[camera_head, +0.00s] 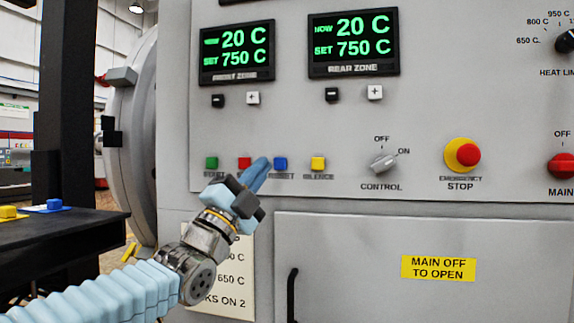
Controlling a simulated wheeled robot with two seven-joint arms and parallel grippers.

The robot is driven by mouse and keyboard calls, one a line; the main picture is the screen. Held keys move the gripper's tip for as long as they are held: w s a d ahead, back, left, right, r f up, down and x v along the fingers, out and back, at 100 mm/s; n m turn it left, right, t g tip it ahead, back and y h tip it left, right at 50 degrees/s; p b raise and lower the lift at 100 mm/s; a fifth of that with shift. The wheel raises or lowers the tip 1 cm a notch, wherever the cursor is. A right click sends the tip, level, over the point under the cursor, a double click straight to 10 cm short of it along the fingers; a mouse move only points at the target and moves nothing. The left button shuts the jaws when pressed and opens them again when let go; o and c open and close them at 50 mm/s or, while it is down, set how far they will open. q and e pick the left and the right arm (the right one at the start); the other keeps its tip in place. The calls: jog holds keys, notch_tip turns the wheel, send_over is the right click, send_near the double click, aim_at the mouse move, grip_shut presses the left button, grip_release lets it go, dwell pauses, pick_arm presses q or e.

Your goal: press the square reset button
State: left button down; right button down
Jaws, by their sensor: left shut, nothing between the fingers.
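My left gripper (262,165) is shut and empty. Its blue fingertips point up and right, just left of the blue button, between it and the red button (244,163). Whether the fingertips touch the panel or the button, I cannot tell. The blue button does not look covered. My right gripper is not in view.
A green button (211,163) and a yellow button (318,163) are in the same row. The control knob (383,161) and red emergency stop (467,155) are to the right. Two displays (237,52) (353,43) are above. A dark table (60,240) stands at left.

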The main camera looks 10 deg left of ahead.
aim_at(274, 169)
pick_arm(q)
jog(key=w+p, duration=0.6)
jog(key=w, duration=0.2)
jog(key=shift+w+d, duration=0.15)
jog(key=shift+w, duration=0.25)
jog(key=shift+w, duration=0.15)
dwell(1.9)
jog(key=shift+w, duration=0.25)
